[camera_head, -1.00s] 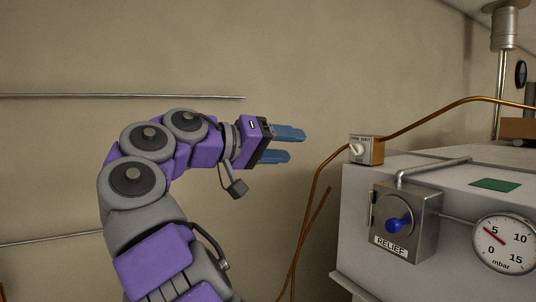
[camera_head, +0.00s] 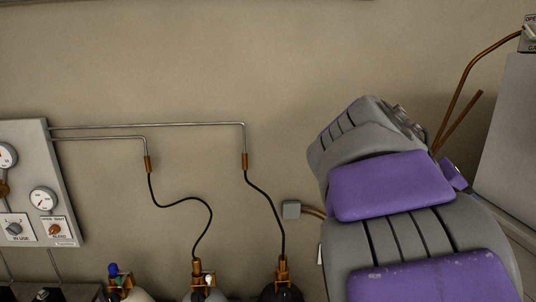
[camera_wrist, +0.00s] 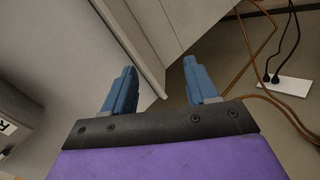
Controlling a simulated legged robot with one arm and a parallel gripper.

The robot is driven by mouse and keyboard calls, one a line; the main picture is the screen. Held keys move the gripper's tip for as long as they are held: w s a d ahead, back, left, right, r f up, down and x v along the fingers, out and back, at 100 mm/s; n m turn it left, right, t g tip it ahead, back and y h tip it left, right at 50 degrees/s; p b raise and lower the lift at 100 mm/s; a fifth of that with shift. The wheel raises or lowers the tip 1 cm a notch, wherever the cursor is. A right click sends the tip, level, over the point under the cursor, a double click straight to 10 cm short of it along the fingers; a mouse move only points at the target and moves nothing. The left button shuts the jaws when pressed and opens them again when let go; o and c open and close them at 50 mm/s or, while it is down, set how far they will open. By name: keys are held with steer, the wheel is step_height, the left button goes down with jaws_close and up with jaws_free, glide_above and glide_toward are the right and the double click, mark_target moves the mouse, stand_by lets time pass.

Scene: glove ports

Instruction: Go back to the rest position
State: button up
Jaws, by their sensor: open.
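My gripper (camera_wrist: 162,88) shows in the wrist view with its two blue fingers spread apart. It is open and nothing is between the fingers. Beyond the fingertips are the lower edge of a grey cabinet (camera_wrist: 187,22) and the floor. In the head view my purple and grey arm fills the right side, and the gripper's fingers are hidden there.
In the head view a gauge panel (camera_head: 62,190) hangs at the left, with thin pipes leading to several bottles (camera_head: 282,292) below. The grey cabinet (camera_head: 512,140) stands at the right edge. In the wrist view a white power strip (camera_wrist: 291,86) with plugs lies on the floor.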

steer(key=s+a+f+n+y+b, duration=0.1)
steer(key=s+a+f+y+b, duration=0.15)
steer(key=f, duration=0.45)
steer(key=s+a+f+y+b, duration=0.1)
steer(key=s+f+b, duration=0.1)
steer(key=s+f, duration=0.35)
steer(key=s+a+f+n+y+b, duration=0.1)
steer(key=a+f+b, duration=0.1)
steer(key=f, duration=0.7)
steer(key=s+a+f+y+b, duration=0.2)
steer(key=s+a+f, duration=0.2)
steer(key=f, duration=0.3)
steer(key=s+a+f+g+y+b, duration=0.1)
steer(key=s+a+f+y+b, duration=0.1)
steer(key=s+a+f, duration=0.2)
steer(key=s+a+f+g+y+b, duration=0.1)
steer(key=s+a+f, duration=0.4)
steer(key=f, duration=0.5)
steer(key=shift+s+n+y+b, duration=0.45)
steer(key=shift+s+b, duration=0.4)
steer(key=shift+s, duration=0.15)
steer(key=shift+a, duration=0.1)
